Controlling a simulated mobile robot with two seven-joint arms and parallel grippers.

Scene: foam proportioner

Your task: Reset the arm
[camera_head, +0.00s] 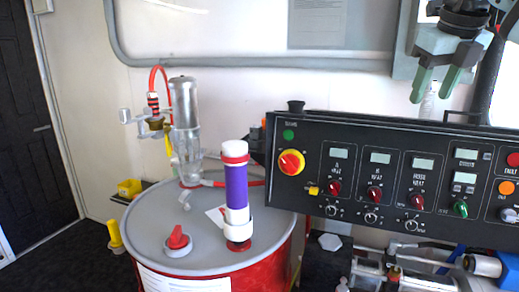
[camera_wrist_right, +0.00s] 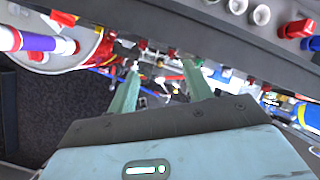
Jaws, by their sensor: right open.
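My right gripper (camera_head: 434,84) is raised at the upper right of the head view, above the black control panel (camera_head: 396,132). Its two green fingers point down and stand apart with nothing between them. In the right wrist view the green fingers (camera_wrist_right: 156,88) also show apart and empty, with machine parts blurred beyond them. The gripper touches nothing that I can see. My left gripper is in neither view.
A red drum (camera_head: 190,258) with a grey lid stands left of the panel, carrying a purple and white cylinder (camera_head: 236,188) and a clear-bodied pump (camera_head: 185,125). Hoses and fittings (camera_head: 420,262) lie below the panel. A dark door (camera_head: 30,130) is at far left.

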